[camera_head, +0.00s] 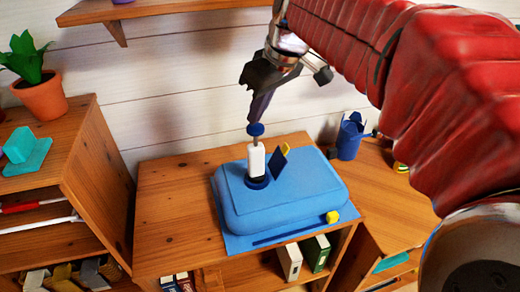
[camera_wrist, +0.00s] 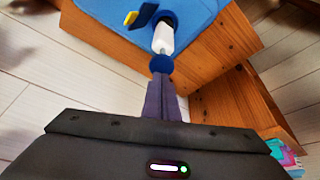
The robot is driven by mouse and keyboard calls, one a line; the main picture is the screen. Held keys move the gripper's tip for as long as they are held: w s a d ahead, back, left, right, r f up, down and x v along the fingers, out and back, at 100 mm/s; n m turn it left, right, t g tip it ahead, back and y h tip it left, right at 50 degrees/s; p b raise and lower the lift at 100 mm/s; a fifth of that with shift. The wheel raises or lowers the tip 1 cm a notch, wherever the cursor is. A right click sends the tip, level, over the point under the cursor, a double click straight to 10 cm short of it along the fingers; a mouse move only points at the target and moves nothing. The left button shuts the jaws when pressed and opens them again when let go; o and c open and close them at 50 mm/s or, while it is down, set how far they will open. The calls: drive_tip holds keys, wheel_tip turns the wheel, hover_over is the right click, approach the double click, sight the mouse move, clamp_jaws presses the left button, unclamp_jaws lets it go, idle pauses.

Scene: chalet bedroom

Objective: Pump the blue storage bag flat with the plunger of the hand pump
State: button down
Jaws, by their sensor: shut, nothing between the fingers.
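The blue storage bag (camera_head: 300,200) lies puffed up on a wooden cabinet top, and part of it shows in the wrist view (camera_wrist: 205,12). The hand pump (camera_head: 256,162) has a white body and stands upright on the bag, with a dark blue base. Its plunger has a round blue knob (camera_head: 255,129) on a short visible rod above the body. My gripper (camera_head: 256,119) points down over the knob with its fingers shut and nothing held. In the wrist view the fingertips (camera_wrist: 161,78) meet the knob (camera_wrist: 162,63) in line; touching or just apart I cannot tell.
A dark flap (camera_head: 279,163) with a yellow tip stands beside the pump. A yellow piece (camera_head: 332,217) sits at the bag's front right corner. A blue cup (camera_head: 350,138) is behind right. A potted plant (camera_head: 44,97) stands at left. The cabinet top (camera_head: 170,200) is bare left of the bag.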

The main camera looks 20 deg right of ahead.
sight(257, 137)
drive_tip(key=shift+f, duration=0.5)
idle(1.9)
drive_tip(key=shift+f, duration=0.1)
idle(0.4)
drive_tip(key=shift+f, duration=2.85)
drive_tip(key=shift+r, duration=2.45)
drive_tip(key=shift+f, duration=0.1)
